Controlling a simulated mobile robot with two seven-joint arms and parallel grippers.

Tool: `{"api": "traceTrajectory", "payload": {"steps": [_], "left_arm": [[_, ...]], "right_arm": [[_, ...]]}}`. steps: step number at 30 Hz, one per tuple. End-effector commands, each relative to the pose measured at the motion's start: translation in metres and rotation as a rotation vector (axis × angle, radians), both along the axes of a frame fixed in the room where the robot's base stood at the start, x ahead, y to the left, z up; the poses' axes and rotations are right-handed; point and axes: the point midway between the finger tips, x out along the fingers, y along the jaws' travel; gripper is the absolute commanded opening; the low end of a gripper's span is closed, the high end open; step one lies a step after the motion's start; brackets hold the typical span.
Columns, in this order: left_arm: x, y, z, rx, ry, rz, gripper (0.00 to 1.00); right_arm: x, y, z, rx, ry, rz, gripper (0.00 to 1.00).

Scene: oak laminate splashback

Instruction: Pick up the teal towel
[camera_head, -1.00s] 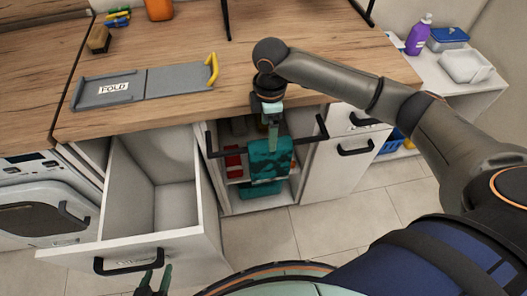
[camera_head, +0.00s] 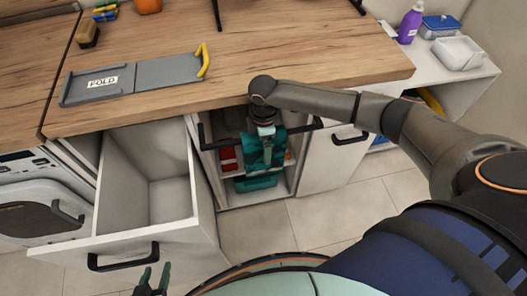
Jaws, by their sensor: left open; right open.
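Teal cloth shows in the open cabinet under the counter: an upper teal towel (camera_head: 251,157) and a lower teal piece (camera_head: 256,183). I cannot tell whether these are one towel or two. My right gripper (camera_head: 267,152) reaches down in front of the upper teal cloth, overlapping it in the picture. It is open, and its fingers partly hide the cloth; contact cannot be told. My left gripper (camera_head: 151,279) is open and empty at the bottom edge, near the front of the pulled-out drawer.
The pulled-out white drawer (camera_head: 150,240) looks empty and stands left of the cabinet. Red items (camera_head: 228,154) sit in the cabinet beside the cloth. Dark handles flank the opening. The wooden counter (camera_head: 330,65) overhangs it and bears a grey folding board (camera_head: 130,82).

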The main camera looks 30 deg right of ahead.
Motion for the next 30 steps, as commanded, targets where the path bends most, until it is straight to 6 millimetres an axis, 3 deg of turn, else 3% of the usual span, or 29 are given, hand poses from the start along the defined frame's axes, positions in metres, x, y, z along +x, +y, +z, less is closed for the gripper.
{"api": "traceTrajectory", "payload": {"steps": [6, 30], "left_arm": [[-0.0001, -0.0001, 0.0001, 0.0, 0.0, 0.0, 0.5], [0.0002, -0.0001, 0.0004, 0.0, -0.001, 0.0, 0.5]], "right_arm": [[0.0, 0.0001, -0.0002, 0.0, 0.0, 0.0, 0.93], [0.0001, -0.0001, 0.0002, 0.0, 0.0, -0.001, 0.03]]}}
